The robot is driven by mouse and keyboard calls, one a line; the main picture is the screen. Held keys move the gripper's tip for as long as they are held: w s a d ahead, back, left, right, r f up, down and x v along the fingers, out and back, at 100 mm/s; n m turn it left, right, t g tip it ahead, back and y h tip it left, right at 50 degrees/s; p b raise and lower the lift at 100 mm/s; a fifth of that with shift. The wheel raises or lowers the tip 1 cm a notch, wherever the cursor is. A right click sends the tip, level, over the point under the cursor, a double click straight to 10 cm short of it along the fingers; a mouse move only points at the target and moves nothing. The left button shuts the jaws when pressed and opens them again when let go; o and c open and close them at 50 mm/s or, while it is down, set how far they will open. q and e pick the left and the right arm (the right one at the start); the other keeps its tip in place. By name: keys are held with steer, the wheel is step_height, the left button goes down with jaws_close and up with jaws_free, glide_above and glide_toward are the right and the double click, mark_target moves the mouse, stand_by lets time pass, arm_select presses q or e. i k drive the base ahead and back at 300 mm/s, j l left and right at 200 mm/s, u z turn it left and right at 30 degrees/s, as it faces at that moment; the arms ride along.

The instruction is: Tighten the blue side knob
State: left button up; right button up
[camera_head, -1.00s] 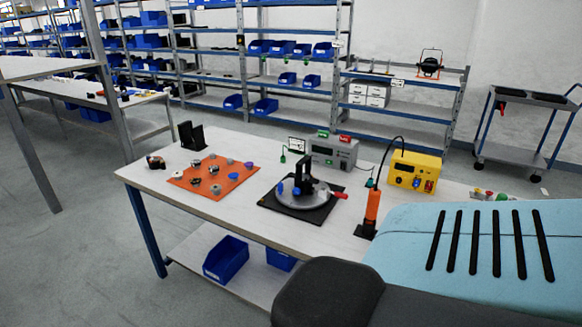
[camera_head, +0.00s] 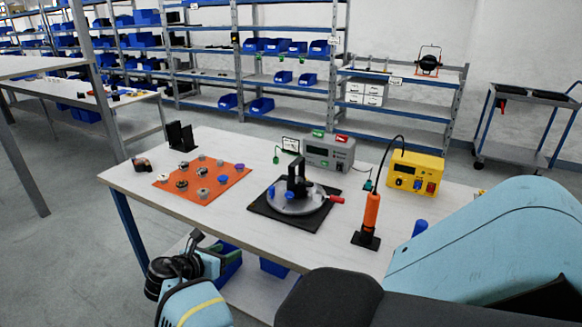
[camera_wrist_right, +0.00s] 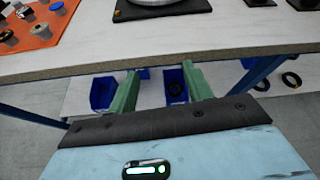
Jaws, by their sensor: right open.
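A round grey turntable fixture (camera_head: 296,206) with a black upright clamp (camera_head: 297,180) and a red handle (camera_head: 336,199) sits on a black mat on the table. Small blue knobs (camera_head: 289,195) show on its near side; which one is the side knob is too small to tell. In the right wrist view only the fixture's near edge (camera_wrist_right: 150,3) shows, at the top. My right gripper (camera_head: 222,253) is in front of the table's front edge, below the top and apart from the fixture. In the wrist view its green fingers (camera_wrist_right: 160,72) are spread and empty. My left gripper is not in view.
An orange mat (camera_head: 211,192) with several knobs lies left of the fixture. An orange tool on a stand (camera_head: 371,215), a yellow box (camera_head: 414,173) and a grey meter (camera_head: 328,153) stand right and behind. Blue bins (camera_wrist_right: 103,93) are on the lower shelf. The table edge (camera_wrist_right: 230,54) lies beyond my fingers.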

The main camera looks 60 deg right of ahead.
mark_target(289, 195)
steer(key=l, duration=1.65)
steer(key=k, duration=0.05)
